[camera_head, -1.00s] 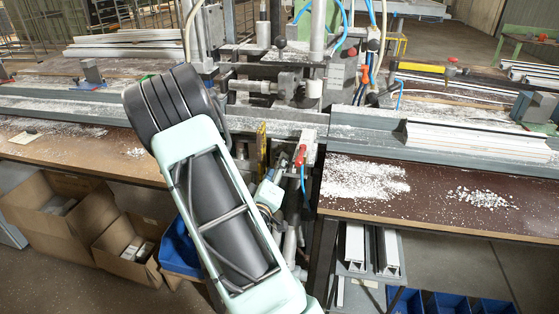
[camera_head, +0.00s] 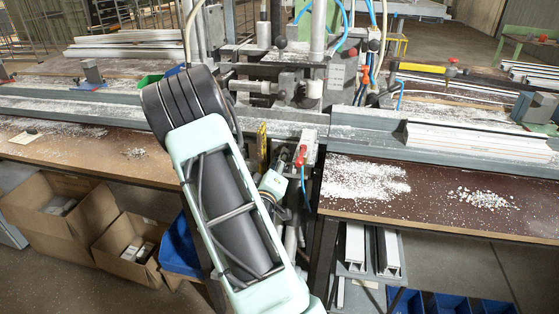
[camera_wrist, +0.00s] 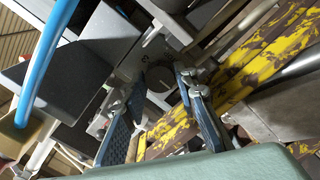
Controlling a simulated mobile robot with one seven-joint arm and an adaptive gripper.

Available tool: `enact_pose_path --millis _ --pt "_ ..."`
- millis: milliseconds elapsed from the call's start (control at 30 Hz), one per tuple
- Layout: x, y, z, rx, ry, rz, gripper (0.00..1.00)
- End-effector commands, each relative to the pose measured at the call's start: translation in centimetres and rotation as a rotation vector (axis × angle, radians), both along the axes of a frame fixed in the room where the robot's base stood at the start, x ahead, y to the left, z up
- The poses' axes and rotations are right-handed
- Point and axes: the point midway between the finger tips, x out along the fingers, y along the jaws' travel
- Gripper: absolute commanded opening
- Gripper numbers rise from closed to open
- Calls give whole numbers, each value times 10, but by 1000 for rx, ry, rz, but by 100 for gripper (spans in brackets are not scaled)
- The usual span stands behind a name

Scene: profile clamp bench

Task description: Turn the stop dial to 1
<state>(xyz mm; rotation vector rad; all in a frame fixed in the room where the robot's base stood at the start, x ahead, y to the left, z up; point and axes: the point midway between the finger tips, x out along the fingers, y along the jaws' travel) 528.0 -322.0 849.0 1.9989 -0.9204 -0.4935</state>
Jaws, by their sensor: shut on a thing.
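The stop dial (camera_wrist: 159,75) is a dark round knob on a grey plate with small pale marks, near the middle of the wrist view.
A blue hose (camera_wrist: 45,60) and a dark block (camera_wrist: 65,78) lie left of my gripper in the wrist view. A worn yellow bar (camera_wrist: 255,72) runs close on the right. In the head view a red-handled valve (camera_head: 300,157) stands right of my arm.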

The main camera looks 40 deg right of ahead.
Motion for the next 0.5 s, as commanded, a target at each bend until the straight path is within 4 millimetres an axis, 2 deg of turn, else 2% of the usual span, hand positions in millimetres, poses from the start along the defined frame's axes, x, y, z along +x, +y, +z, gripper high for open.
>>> enact_pose_path --millis 267,500 --pt "0 0 -1 14 -19 -1 2" --pt "0 0 -3 90 -109 -2 2"
